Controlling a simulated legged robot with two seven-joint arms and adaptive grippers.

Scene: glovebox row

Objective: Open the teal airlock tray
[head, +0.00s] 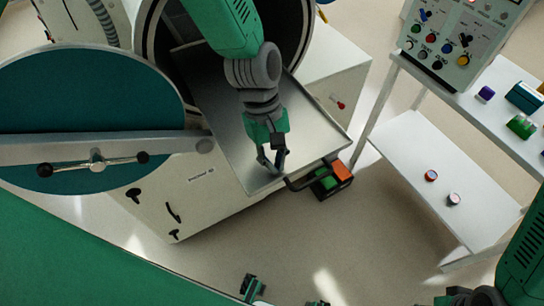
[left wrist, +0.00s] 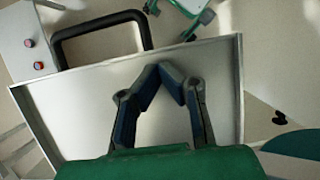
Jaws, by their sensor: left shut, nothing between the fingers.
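The round teal airlock door (head: 60,85) stands swung open at the left, with a grey bar and a black-knobbed handle across it. The shallow metal tray (head: 215,110) extends out of the round chamber opening. Its black handle (head: 300,186) is at the front edge, and the handle also shows in the left wrist view (left wrist: 100,27). My left gripper (head: 272,165) is shut and empty, over the tray's front end beside the handle. In the left wrist view its fingertips (left wrist: 166,68) meet above the tray floor (left wrist: 80,110).
A white shelf rack (head: 435,175) stands at the right with small jars and coloured items. A control panel (head: 460,40) sits above it. An orange and green pedal box (head: 333,180) is below the tray's front corner. Floor in front is mostly clear.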

